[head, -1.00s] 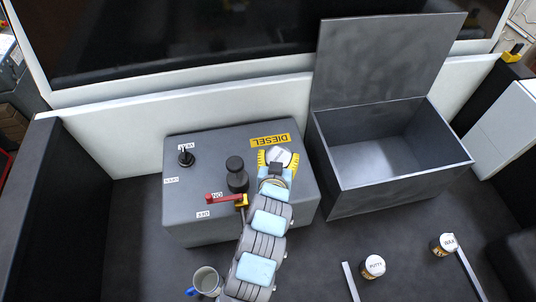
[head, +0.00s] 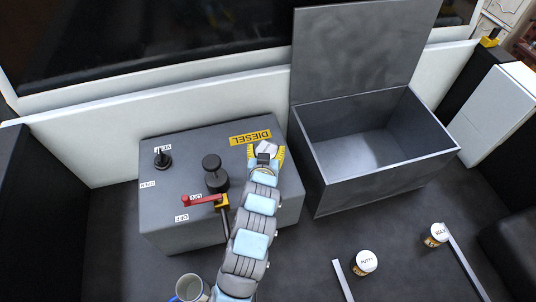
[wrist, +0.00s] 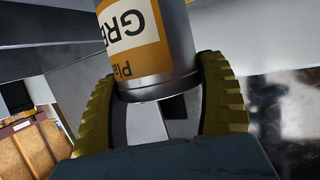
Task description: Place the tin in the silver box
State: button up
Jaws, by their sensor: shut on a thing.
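My gripper (head: 266,156) has yellow ribbed fingers and is shut on a tin. In the wrist view the tin (wrist: 150,40) has a yellow and white label with "GR" readable and a bare metal rim, held between the two fingers (wrist: 160,105). In the head view its pale top (head: 267,147) shows between the fingers, above the right part of the grey diesel tank. The silver box (head: 390,178) stands right of the tank, its lid (head: 365,50) raised at the back. The visible part of its inside looks empty. My gripper is left of the box, outside its rim.
The diesel tank (head: 190,227) carries a black cap (head: 213,170) and a red lever (head: 200,199). A putty tin (head: 364,263) and a wax tin (head: 436,235) stand at the front right by pale strips. A mug (head: 188,288) stands at the front. The box's raised lid blocks the back.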

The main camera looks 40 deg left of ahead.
jog(key=shift+f, duration=0.85)
jog(key=shift+f, duration=0.15)
jog(key=o, duration=1.2)
